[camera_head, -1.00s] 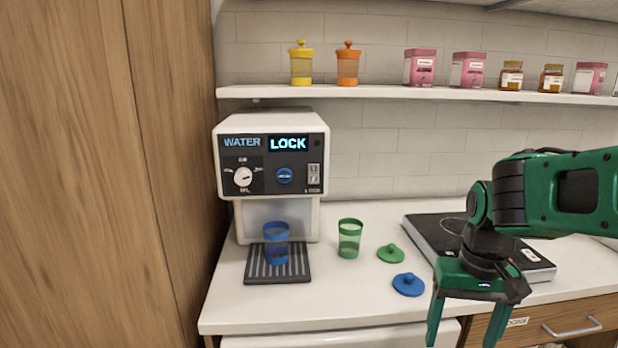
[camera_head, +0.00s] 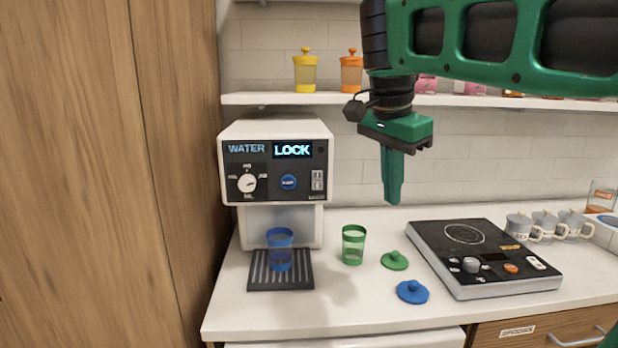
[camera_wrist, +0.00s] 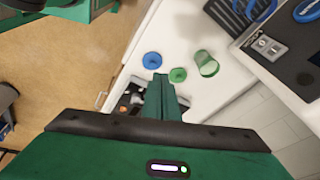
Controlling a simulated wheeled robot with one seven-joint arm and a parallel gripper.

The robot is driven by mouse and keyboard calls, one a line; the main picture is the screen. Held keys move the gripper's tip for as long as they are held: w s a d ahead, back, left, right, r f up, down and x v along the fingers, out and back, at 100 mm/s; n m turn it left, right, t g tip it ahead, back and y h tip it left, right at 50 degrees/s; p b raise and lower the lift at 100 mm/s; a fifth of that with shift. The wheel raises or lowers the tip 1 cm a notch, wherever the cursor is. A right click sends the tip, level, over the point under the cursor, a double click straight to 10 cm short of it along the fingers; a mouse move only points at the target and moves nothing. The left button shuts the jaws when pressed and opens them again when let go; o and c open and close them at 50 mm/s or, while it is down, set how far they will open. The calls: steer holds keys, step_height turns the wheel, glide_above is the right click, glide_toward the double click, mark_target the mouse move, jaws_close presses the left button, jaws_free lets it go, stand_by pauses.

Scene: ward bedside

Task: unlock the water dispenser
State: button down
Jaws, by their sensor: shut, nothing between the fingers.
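The white water dispenser (camera_head: 275,130) stands on the counter at the left in the head view. Its black panel reads WATER and LOCK on a lit display (camera_head: 292,150). Below are a white dial (camera_head: 247,183), a round blue button (camera_head: 288,182) and a small switch (camera_head: 317,180) at the panel's right. A blue cup (camera_head: 280,250) stands on the drip tray (camera_head: 262,285). My gripper (camera_head: 391,200) is shut and empty, pointing down in the air to the right of the dispenser. In the wrist view its fingers (camera_wrist: 160,95) are together, and the dispenser panel shows at upper right.
A green cup (camera_head: 353,245), a green lid (camera_head: 395,260) and a blue lid (camera_head: 413,292) are on the counter. A cooktop (camera_head: 480,255) and several grey mugs are at right. A shelf (camera_head: 430,106) with jars runs above, behind my arm.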

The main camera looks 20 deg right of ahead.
mark_target(317, 180)
steer(key=w+a+r+m+t+y, duration=0.1)
steer(key=w+a+r+m, duration=0.3)
steer(key=a+r, duration=0.6)
steer(key=shift+w+a+r+m+y, duration=0.4)
steer(key=shift+a+m, duration=0.1)
steer(key=shift+a, duration=0.7)
steer(key=shift+f+t, duration=0.25)
steer(key=shift+t, duration=0.05)
steer(key=w+d+f, duration=0.1)
steer(key=w+f, duration=0.5)
steer(key=f, duration=0.4)
steer(key=shift+w+d+f, duration=0.15)
steer(key=shift+d, duration=0.25)
